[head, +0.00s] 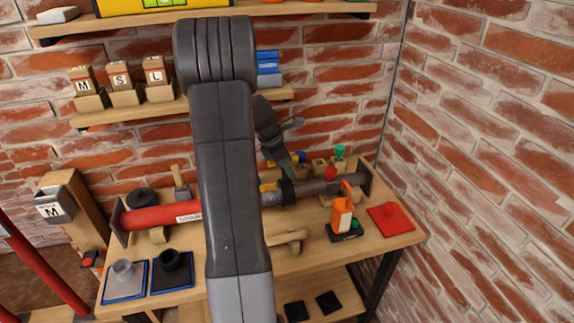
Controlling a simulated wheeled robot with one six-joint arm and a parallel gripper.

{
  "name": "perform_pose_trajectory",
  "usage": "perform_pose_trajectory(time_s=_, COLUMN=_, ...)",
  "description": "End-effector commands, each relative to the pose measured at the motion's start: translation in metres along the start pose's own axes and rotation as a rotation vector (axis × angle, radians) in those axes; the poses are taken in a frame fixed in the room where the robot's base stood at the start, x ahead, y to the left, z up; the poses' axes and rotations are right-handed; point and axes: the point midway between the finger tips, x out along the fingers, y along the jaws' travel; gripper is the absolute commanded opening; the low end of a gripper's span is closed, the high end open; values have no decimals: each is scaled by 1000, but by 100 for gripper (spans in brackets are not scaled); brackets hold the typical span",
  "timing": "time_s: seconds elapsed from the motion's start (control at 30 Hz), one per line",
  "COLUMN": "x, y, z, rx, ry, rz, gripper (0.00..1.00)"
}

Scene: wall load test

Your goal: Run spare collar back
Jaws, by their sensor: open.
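My arm crosses the middle of the view and hides part of the bench. My gripper (284,168) hangs behind it, above the horizontal bar, with its fingers partly hidden; it looks open. A black ring (287,191) sits around the dark bar (312,187), just below my gripper; I cannot tell if they touch. A grey collar-like piece (122,272) stands on a blue-edged mat (108,293) at the front left. A black one (171,260) stands on a dark mat (182,281) beside it. I cannot tell which piece is the spare collar.
A red sleeve (160,217) covers the bar's left part. An orange bottle (341,215) stands on a black base at the right, beside a red cloth (391,218). A wooden piece (287,240) lies in front of the bar. Shelves with lettered boxes (122,78) hang behind.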

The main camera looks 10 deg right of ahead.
Motion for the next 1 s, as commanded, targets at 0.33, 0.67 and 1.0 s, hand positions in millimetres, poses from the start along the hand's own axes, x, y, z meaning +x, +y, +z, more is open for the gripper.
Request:
perform_pose_trajectory(time_s=0.33, x=0, y=0, z=0, rx=1, ry=0, rz=1, gripper=0)
perform_pose_trajectory(time_s=0.67, x=0, y=-2, z=0, rx=16, ry=0, rz=37, gripper=0)
perform_pose_trajectory(time_s=1.0, x=0, y=-18, z=0, rx=89, ry=-1, rz=213, gripper=0)
